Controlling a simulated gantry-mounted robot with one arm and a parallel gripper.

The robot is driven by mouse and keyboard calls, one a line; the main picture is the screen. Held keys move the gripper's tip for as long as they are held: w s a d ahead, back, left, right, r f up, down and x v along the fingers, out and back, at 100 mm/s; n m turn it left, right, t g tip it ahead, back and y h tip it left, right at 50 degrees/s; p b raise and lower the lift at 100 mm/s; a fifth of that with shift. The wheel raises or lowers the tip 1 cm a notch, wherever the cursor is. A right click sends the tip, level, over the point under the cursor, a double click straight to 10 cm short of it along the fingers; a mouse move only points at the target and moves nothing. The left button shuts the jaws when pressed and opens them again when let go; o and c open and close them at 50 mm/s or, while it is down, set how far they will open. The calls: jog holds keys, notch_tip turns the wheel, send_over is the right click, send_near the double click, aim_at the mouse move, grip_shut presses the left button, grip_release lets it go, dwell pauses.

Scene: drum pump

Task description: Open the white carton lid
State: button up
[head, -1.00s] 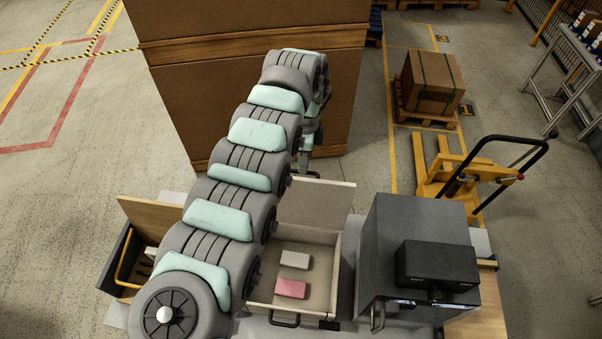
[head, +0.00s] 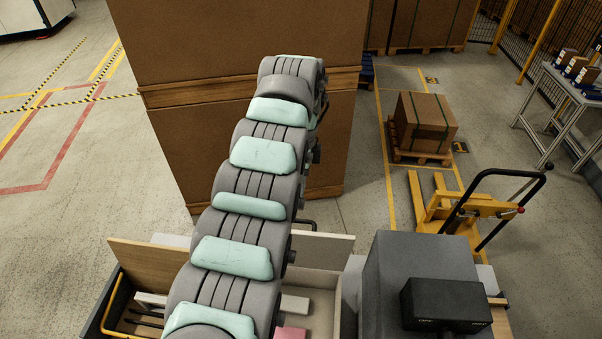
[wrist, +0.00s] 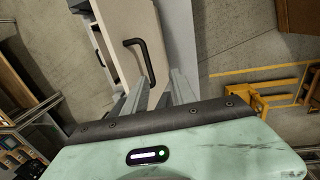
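The white carton (head: 322,310) is an off-white open box in the lower middle of the head view, partly hidden by my arm. Its pale lid (head: 325,249) stands raised along the far side, and the box interior is visible. A black handle (head: 306,222) shows above the lid's top edge. In the wrist view, a cream panel (wrist: 118,28), apparently the lid, carries a black bar handle (wrist: 140,60). My gripper (wrist: 155,82) has its two grey fingers apart, near the handle's lower end. I cannot tell whether they touch it. The head view hides the fingers behind my arm.
A white block (head: 294,304) and a pink block (head: 290,334) lie in the carton. A wooden-lidded box (head: 140,265) stands left, a dark grey box (head: 415,262) right. A large brown crate (head: 235,110) stands behind my arm. A yellow pallet jack (head: 455,215) is farther right.

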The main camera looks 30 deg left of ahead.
jog(key=r+p, duration=0.1)
jog(key=r, duration=0.1)
jog(key=w+r+p, duration=0.1)
jog(key=r, duration=0.1)
jog(key=shift+w+a+r, duration=0.15)
jog(key=shift+r, duration=0.25)
dwell(0.4)
